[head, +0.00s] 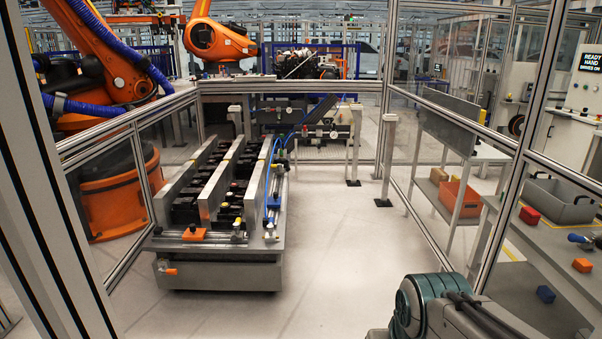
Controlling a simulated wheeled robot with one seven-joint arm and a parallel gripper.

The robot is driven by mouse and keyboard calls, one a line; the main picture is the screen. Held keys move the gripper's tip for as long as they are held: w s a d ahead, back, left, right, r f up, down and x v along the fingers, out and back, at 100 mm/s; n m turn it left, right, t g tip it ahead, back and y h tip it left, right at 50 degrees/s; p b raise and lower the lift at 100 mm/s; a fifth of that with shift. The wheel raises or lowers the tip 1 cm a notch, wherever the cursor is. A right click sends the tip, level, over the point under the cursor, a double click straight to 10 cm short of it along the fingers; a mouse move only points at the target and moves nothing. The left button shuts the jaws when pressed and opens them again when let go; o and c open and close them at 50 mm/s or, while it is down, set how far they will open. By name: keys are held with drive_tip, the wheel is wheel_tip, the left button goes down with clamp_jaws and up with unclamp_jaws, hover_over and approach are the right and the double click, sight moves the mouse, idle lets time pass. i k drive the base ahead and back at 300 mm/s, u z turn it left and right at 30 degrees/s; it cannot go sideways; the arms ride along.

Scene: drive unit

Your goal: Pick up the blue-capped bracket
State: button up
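I cannot make out a blue-capped bracket for certain. My gripper is out of view. A teal and grey part of my arm shows at the bottom right, left of the bench.
A red block (530,215), an orange block (583,265) and a grey bin (556,201) are on the bench. A low fixture cart (222,247) stands left of centre. Framed glass panels flank the walkway. The floor (345,240) in the middle is clear.

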sight(277, 161)
drive_tip(key=z, duration=0.25)
drive_tip(key=i, duration=1.55)
drive_tip(key=z, duration=0.35)
drive_tip(key=i, duration=4.75)
drive_tip(key=u, duration=0.65)
drive_tip(key=i, duration=1.55)
drive_tip(key=u, duration=1.55)
drive_tip(key=i, duration=1.4)
drive_tip(key=u, duration=0.65)
drive_tip(key=i, duration=0.35)
drive_tip(key=u, duration=0.2)
